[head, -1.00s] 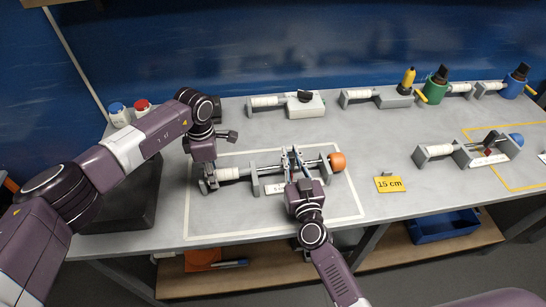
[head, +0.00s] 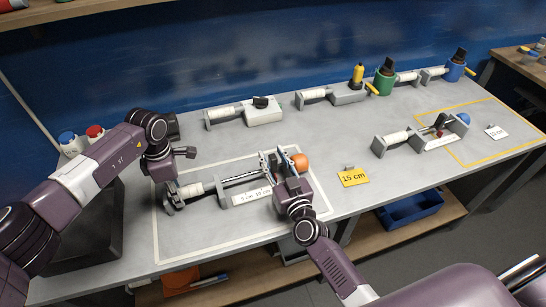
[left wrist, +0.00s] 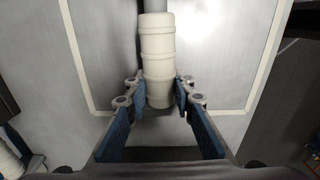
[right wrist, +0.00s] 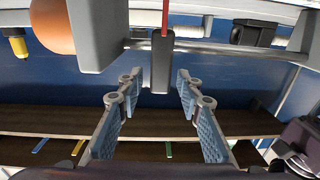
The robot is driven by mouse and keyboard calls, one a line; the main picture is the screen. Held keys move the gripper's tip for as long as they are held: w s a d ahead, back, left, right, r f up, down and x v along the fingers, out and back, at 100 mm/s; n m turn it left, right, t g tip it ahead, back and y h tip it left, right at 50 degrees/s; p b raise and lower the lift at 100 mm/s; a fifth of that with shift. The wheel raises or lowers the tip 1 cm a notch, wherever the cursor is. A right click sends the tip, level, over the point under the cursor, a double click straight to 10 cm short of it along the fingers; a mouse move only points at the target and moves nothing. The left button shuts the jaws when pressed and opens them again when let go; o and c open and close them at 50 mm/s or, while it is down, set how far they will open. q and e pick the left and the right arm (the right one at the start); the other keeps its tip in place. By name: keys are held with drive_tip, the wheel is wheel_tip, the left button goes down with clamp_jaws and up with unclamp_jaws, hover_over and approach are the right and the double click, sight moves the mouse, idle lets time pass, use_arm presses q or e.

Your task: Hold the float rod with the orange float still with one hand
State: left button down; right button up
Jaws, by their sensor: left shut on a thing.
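The orange float (head: 300,162) is at the right end of the grey float rod (head: 241,179), which lies level in a grey stand (head: 225,201) on the table. A white ribbed grip (head: 191,190) is at the rod's left end. My left gripper (head: 174,197) is shut on this grip; the left wrist view shows the white grip (left wrist: 159,60) between its fingers. My right gripper (head: 280,163) is open beside the float. In the right wrist view, a dark tab (right wrist: 162,65) hangs from the rod just beyond the open fingertips, with the orange float (right wrist: 52,25) at upper left.
A yellow "15 cm" card (head: 353,177) lies right of the stand. A second stand with a blue float (head: 463,119) is further right. Several devices line the back, including a green cup (head: 385,81). A blue bin (head: 410,209) sits on the lower shelf.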

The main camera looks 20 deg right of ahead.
drive_tip(key=s, duration=1.2)
drive_tip(key=shift+d, duration=0.25)
use_arm(q)
drive_tip(key=c, duration=1.6)
unclamp_jaws()
wheel_tip(320, 180, up, 12)
drive_tip(key=shift+r, duration=0.1)
use_arm(e)
drive_tip(key=shift+f, duration=0.1)
